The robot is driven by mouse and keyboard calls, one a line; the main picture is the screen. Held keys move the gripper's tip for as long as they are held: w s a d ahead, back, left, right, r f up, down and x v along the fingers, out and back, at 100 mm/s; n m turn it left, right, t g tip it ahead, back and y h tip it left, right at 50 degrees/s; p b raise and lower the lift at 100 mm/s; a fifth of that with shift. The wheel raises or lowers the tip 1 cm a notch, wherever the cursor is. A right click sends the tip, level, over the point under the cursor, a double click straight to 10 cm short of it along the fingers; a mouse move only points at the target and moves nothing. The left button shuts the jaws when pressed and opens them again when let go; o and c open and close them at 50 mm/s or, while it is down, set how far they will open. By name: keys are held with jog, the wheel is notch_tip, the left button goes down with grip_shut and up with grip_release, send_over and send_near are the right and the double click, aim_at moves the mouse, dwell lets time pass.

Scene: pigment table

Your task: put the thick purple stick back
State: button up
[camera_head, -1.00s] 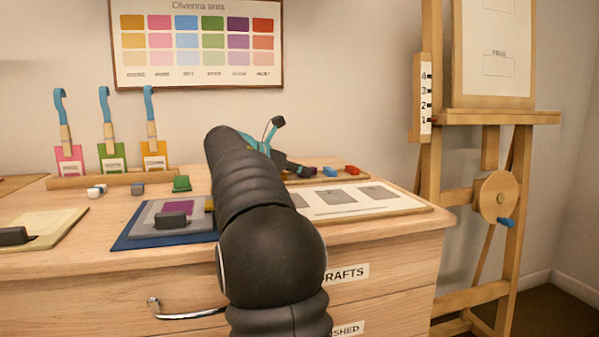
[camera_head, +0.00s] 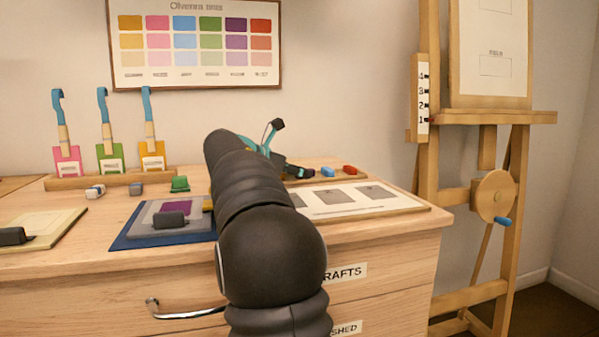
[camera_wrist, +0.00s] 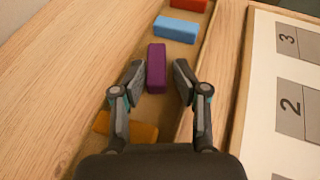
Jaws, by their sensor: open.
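The purple stick (camera_wrist: 156,68) shows in the wrist view in the wooden tray, lying lengthwise along it, while the other sticks lie across. My gripper (camera_wrist: 158,72) is open, with one finger on each side of the purple stick and small gaps beside it. An orange stick (camera_wrist: 126,127) lies nearer, partly behind the left finger. A blue stick (camera_wrist: 176,29) and a red stick (camera_wrist: 188,4) lie beyond. In the head view my arm hides most of the tray; the blue stick (camera_head: 328,172) and red stick (camera_head: 350,169) show at its right end.
A white board with numbered grey patches (camera_wrist: 290,107) lies right of the tray. Bare tabletop (camera_wrist: 75,70) is on the left.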

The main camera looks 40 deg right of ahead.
jog(key=shift+w+a+f, duration=0.1)
jog(key=shift+w+f, duration=0.15)
jog(key=shift+f, duration=0.45)
jog(key=shift+r, duration=0.2)
jog(key=v, duration=0.3)
jog(key=r+p+v, duration=0.1)
jog(key=v, duration=0.7)
jog(key=shift+w+d+r+p, duration=0.1)
jog(key=shift+d+r+p, duration=0.15)
jog(key=shift+p, duration=0.1)
jog(key=shift+a+r, duration=0.2)
jog(key=shift+a, duration=0.45)
